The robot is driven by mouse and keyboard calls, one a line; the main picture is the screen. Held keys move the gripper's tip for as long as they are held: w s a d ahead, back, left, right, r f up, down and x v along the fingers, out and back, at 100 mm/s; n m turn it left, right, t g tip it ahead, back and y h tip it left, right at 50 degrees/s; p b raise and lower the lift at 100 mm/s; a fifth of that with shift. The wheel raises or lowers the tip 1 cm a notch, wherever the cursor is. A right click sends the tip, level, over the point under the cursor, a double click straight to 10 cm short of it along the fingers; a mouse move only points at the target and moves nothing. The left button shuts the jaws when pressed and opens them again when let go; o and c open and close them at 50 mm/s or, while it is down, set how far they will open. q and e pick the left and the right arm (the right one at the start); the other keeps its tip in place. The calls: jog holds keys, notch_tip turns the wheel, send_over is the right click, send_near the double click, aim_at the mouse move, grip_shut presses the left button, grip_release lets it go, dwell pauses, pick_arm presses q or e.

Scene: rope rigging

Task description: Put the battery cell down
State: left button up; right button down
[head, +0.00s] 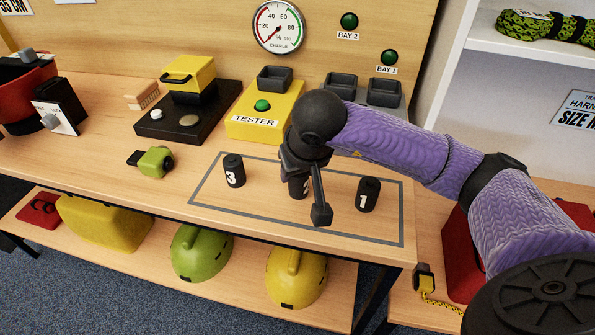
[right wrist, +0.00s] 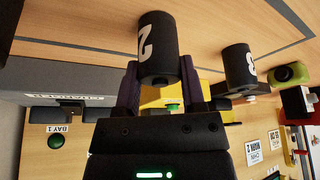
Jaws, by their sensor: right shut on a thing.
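My right gripper (head: 308,192) is shut on a black battery cell marked 2 (head: 297,187). In the right wrist view the cell (right wrist: 158,48) sits between the two fingers. It looks upright inside the grey-outlined area (head: 209,206), in line with the other two cells; I cannot tell whether its base touches the table. Black cell 3 (head: 234,172) stands to its left and black cell 1 (head: 367,195) to its right. Cell 3 also shows in the right wrist view (right wrist: 237,66). The gripper partly hides cell 2 in the head view. My left gripper is not in view.
Behind the outline are the yellow tester (head: 259,119) and dark bay sockets (head: 384,91). A green clamp-like object (head: 154,160) and a black-based yellow device (head: 190,75) are at left. Bare table lies between the cells. The table's front edge (head: 300,237) is close.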

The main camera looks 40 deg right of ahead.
jog(key=shift+f, duration=0.1)
jog(key=c, duration=0.6)
grip_release()
jog(key=o, duration=0.4)
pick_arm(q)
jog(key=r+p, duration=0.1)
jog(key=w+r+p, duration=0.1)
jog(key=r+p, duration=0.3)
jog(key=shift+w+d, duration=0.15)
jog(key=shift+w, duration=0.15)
pick_arm(e)
jog(key=v, duration=1.2)
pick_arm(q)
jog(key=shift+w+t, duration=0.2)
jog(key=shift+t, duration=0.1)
